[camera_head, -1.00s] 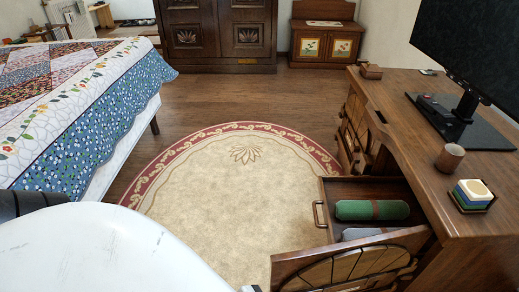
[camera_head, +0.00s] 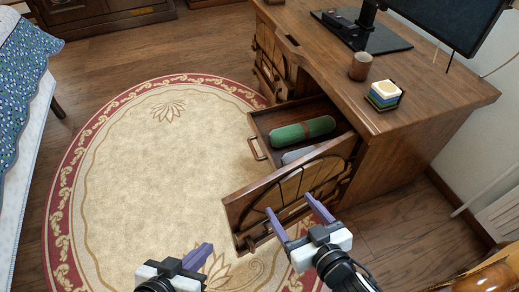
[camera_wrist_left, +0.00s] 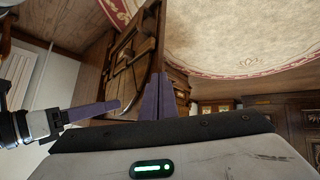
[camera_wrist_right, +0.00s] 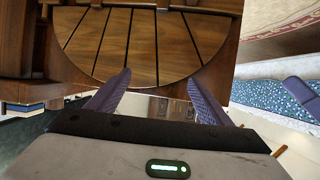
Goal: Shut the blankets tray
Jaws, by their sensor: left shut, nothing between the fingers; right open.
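The blankets tray (camera_head: 257,122) is a wooden drawer pulled out of the desk. It holds a rolled green blanket (camera_head: 288,132) and a grey one (camera_head: 303,153), partly hidden. Its handle (camera_head: 257,149) faces left. An open wooden door (camera_head: 290,190) with a slatted fan pattern stands in front of it. My right gripper (camera_head: 292,206) is open and empty at this door's near side; the fan slats (camera_wrist_right: 140,45) fill the upper right wrist view. My left gripper (camera_head: 202,257) is shut and empty over the rug, left of the door; its fingers (camera_wrist_left: 157,97) show together in the left wrist view.
The round rug (camera_head: 150,170) left of the tray is clear. A bed (camera_head: 25,100) stands at the far left.

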